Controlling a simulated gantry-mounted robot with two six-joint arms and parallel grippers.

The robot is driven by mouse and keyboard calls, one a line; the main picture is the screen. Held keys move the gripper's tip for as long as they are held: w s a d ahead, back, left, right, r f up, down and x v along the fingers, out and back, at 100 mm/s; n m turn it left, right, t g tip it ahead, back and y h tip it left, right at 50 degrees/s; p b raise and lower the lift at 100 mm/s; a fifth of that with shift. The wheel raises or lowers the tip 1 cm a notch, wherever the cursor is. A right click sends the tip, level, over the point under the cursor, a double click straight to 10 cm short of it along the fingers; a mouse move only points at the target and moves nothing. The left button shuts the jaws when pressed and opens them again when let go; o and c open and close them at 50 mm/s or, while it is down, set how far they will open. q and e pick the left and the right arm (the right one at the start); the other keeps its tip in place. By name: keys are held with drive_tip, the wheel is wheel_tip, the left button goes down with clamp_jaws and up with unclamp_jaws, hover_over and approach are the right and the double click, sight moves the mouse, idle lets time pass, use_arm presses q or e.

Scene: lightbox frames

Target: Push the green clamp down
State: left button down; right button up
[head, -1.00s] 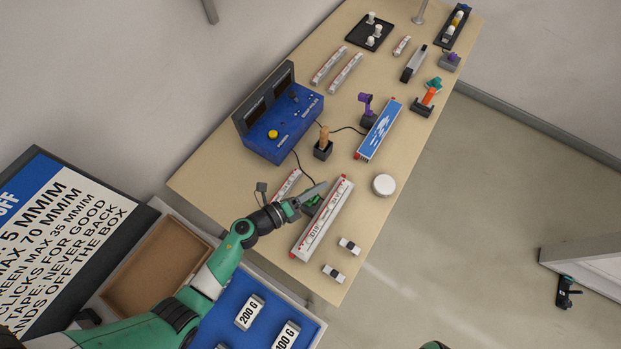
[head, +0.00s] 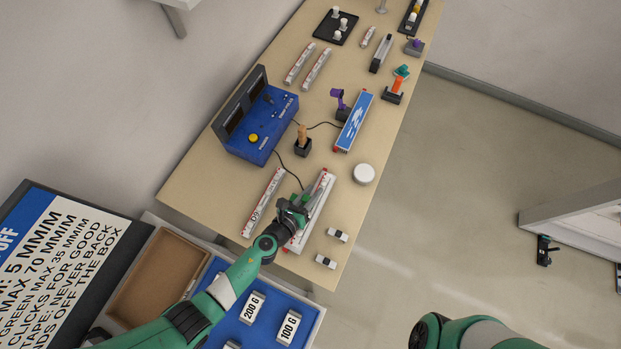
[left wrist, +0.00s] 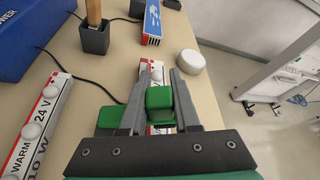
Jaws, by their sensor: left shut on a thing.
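The green clamp (left wrist: 159,98) shows between the fingers of my left gripper (left wrist: 158,72) in the left wrist view, with more green at the left finger. My left gripper, also in the head view (head: 306,196), is shut on the clamp. Clamp and gripper are over a white light strip (head: 318,208), whose middle they partly hide. I cannot tell whether the clamp is pressed against the strip. My right gripper is not in view; only part of my right arm shows at the bottom right.
A second light strip (head: 263,203) lies to the left. A blue power box (head: 256,135), a wooden-handled tool in a black holder (head: 303,146), a white round puck (head: 364,174) and two small black-and-white pieces stand around.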

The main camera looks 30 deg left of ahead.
use_arm(q)
drive_tip(key=shift+d+f+m+y, duration=0.45)
drive_tip(key=shift+f+m+y, duration=0.2)
drive_tip(key=shift+m, duration=0.25)
drive_tip(key=shift+f, duration=0.15)
drive_tip(key=shift+f+b, duration=0.35)
drive_tip(key=shift+s+f, duration=0.1)
drive_tip(key=shift+f, duration=0.05)
drive_tip(key=c, duration=0.6)
unclamp_jaws()
drive_tip(key=shift+d, duration=0.1)
drive_tip(key=shift+c, duration=0.2)
drive_tip(key=p+v, duration=0.1)
drive_tip(key=v, duration=0.2)
drive_tip(key=p+v, duration=0.2)
drive_tip(key=v, duration=0.2)
drive_tip(key=p+v, duration=0.1)
drive_tip(key=v, duration=0.3)
drive_tip(key=shift+d+r+p, duration=0.1)
drive_tip(key=shift+r+p, duration=0.3)
drive_tip(key=shift+r, duration=0.05)
